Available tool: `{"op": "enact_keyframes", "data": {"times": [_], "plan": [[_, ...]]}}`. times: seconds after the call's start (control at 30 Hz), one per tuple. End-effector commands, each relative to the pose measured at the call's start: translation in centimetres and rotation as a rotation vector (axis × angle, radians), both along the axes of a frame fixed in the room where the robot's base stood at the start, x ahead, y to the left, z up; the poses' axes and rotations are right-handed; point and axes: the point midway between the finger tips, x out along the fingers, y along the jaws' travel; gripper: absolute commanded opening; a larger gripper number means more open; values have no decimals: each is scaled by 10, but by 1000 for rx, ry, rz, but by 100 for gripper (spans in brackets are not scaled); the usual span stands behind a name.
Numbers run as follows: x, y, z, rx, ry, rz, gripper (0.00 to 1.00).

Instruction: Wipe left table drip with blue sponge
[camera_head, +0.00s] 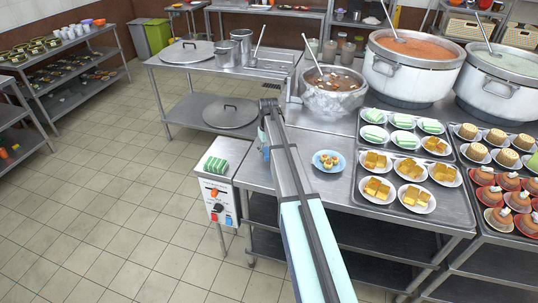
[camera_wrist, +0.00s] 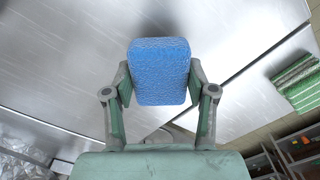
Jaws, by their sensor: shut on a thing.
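My gripper (camera_wrist: 160,88) is shut on the blue sponge (camera_wrist: 160,70), which sits between its two fingers in the wrist view. In the head view my gripper (camera_head: 268,108) is over the left end of the steel table (camera_head: 285,178), and the arm hides most of the sponge. The wrist view shows bare steel tabletop (camera_wrist: 60,75) behind the sponge. I cannot tell whether the sponge touches the table. No drip can be clearly made out; the arm and sponge cover part of the surface.
A wrapped steel pot (camera_head: 332,98) stands close right of my gripper. A blue plate (camera_head: 328,161) of food is right of the arm. A control box (camera_head: 215,197) with a green striped item (camera_head: 227,155) is at left. Trays of dishes fill the right side.

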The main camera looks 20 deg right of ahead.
Motion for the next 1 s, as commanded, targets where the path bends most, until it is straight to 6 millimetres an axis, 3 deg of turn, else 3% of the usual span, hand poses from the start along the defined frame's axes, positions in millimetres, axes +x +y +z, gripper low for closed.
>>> {"op": "enact_keyframes", "data": {"times": [0.5, 1.0], "plan": [[1, 4, 49, 0, 0, 5, 24], [1, 4, 54, 0, 0, 5, 24]]}}
